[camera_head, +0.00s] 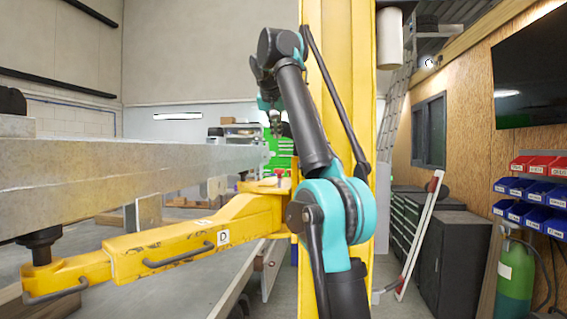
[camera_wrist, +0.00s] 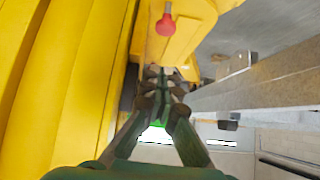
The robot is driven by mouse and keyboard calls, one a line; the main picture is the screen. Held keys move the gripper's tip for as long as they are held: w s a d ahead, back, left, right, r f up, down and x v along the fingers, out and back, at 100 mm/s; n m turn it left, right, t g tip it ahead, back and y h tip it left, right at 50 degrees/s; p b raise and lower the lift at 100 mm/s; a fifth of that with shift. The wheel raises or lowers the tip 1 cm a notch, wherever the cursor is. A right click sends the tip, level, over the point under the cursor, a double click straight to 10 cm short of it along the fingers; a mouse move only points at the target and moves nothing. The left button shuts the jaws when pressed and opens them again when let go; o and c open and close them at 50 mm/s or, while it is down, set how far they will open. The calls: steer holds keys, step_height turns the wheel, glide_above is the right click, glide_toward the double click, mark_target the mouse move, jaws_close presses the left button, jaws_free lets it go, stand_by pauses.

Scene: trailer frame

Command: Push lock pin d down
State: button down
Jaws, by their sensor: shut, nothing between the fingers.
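Lock pin d has a red knob; it stands on the yellow lift arm marked D (camera_head: 205,240), near the yellow column. The red knob (camera_head: 279,172) is small in the head view, and it also shows at the top of the wrist view (camera_wrist: 166,24). My gripper (camera_wrist: 161,76) is shut and empty, close beside the yellow column. In the head view my gripper (camera_head: 277,130) hangs above the knob, apart from it. The knob lies beyond the fingertips in the wrist view. The pin's lower part is hidden.
The tall yellow column (camera_head: 340,50) rises right behind my arm. A grey trailer beam (camera_head: 100,175) runs at left above the lift arm. Dark cabinets (camera_head: 445,245) and a green gas cylinder (camera_head: 515,275) stand at right. Open floor lies below the lift arm.

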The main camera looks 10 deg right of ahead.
steer(key=shift+w+r, duration=0.1)
steer(key=shift+r, duration=0.05)
glide_above(280, 172)
step_height(280, 172, down, 9)
steer(key=shift+f, duration=0.95)
steer(key=shift+s+f, duration=0.2)
steer(key=shift+f, duration=1.6)
